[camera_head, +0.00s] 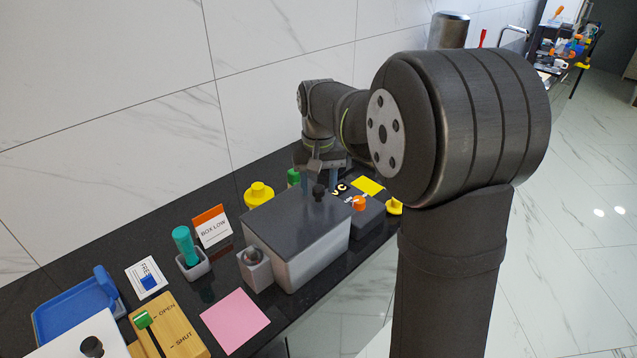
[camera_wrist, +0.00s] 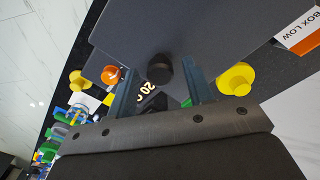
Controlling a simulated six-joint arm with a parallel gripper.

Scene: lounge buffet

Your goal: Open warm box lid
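The warm box (camera_head: 312,253) is a light grey box in the middle of the counter. Its dark grey lid (camera_head: 291,216) lies flat on top, with a black knob (camera_head: 319,192) near its back right edge. In the wrist view the lid (camera_wrist: 215,40) fills the upper middle and the knob (camera_wrist: 160,69) lies in the gap between the fingers. My gripper (camera_head: 325,181) is at the lid's back right edge, close to the knob. It is open (camera_wrist: 160,83), with visible gaps between the knob and both fingers.
A grey unit with an orange dial (camera_head: 359,203) stands right of the box. A yellow knobbed piece (camera_head: 259,194) is behind it. A BOX LOW card (camera_head: 212,227), a teal-handled item (camera_head: 185,246) and a small holder with a ball (camera_head: 254,265) stand left. A pink sheet (camera_head: 235,321) lies in front.

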